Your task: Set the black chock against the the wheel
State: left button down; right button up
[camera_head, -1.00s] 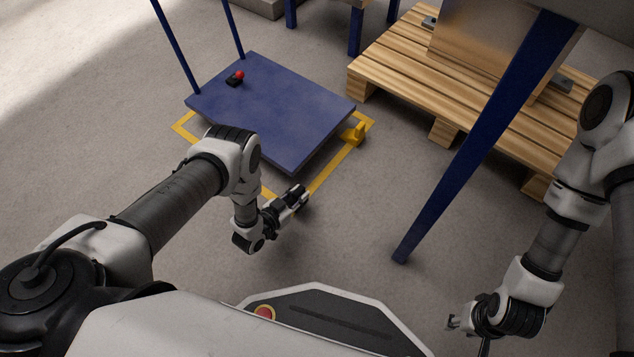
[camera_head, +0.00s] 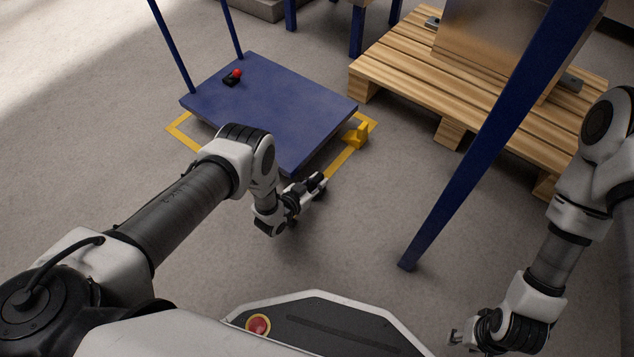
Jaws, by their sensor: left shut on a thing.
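My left gripper (camera_head: 316,184) is low over the floor in front of the blue platform cart's (camera_head: 275,105) near right corner. It is shut on a small dark piece that looks like the black chock; its outline is hard to tell from the dark fingers. A yellow chock (camera_head: 356,137) sits on the floor at the cart's right corner. The cart's wheels are hidden under the deck. My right gripper (camera_head: 456,338) is at the lower right, away from the cart; its fingers are too small to judge.
Yellow tape (camera_head: 345,158) outlines the cart's floor spot. A small black thing with a red top (camera_head: 233,77) lies on the deck. A slanted blue leg (camera_head: 445,195) and a wooden pallet (camera_head: 395,75) stand to the right. Floor between cart and leg is clear.

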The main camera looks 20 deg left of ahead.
pick_arm(q)
jog(key=c, duration=1)
grip_release()
jog(key=shift+r+p, duration=0.15)
jog(key=shift+p, duration=0.15)
jog(key=s+a+r+n+g+y+p, duration=0.1)
jog(key=s+r+g, duration=0.3)
jog(key=s, duration=0.7)
jog(key=s+a+r+n+g+y+p, duration=0.2)
jog(key=s+r, duration=0.5)
jog(key=s, duration=0.5)
jog(key=s+a+r+n+g+y+p, duration=0.1)
jog(key=s+a+r+g+y+p, duration=0.1)
jog(key=s+g, duration=0.5)
jog(key=shift+s+a+r+g+p, duration=0.15)
jog(key=shift+s+a+r, duration=0.35)
jog(key=shift+s, duration=0.4)
jog(key=shift+s+a+r+g+p, duration=0.1)
jog(key=shift+s+a+r+p, duration=0.15)
jog(key=shift+s+r, duration=0.55)
jog(key=shift+s+a+r+g+p, duration=0.15)
jog(key=shift+s+a+r, duration=0.3)
jog(key=shift+s, duration=0.55)
